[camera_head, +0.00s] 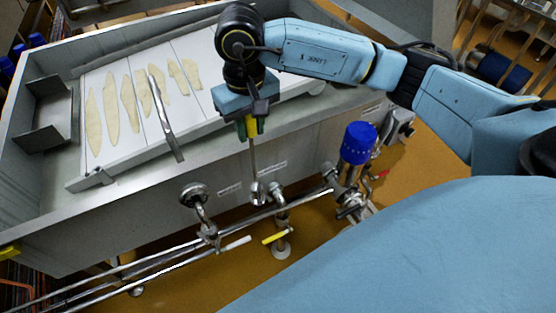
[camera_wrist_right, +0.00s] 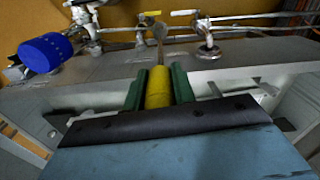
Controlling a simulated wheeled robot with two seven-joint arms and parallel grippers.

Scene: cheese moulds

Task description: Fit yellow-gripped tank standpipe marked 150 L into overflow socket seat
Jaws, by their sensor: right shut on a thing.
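My right gripper (camera_head: 250,124) is shut on the yellow grip (camera_head: 251,128) of the standpipe, in front of the tank's near wall. The yellow grip (camera_wrist_right: 158,88) also shows between the green fingers of the right gripper (camera_wrist_right: 159,86) in the wrist view. The thin grey pipe (camera_head: 253,158) points down, nearly upright in the head view. Its lower end meets or overlaps a round metal fitting (camera_head: 258,191), which may be the socket seat. I cannot tell whether the pipe is inside it. The 150 L mark is not readable. My left gripper is not in view.
The steel tank (camera_head: 140,225) holds a white board (camera_head: 115,165) with several pale pieces and a curved metal handle (camera_head: 165,115). Pipes and valves (camera_head: 210,232) run along its front, with a yellow lever (camera_head: 274,238). A blue cylinder (camera_head: 358,142) stands at right.

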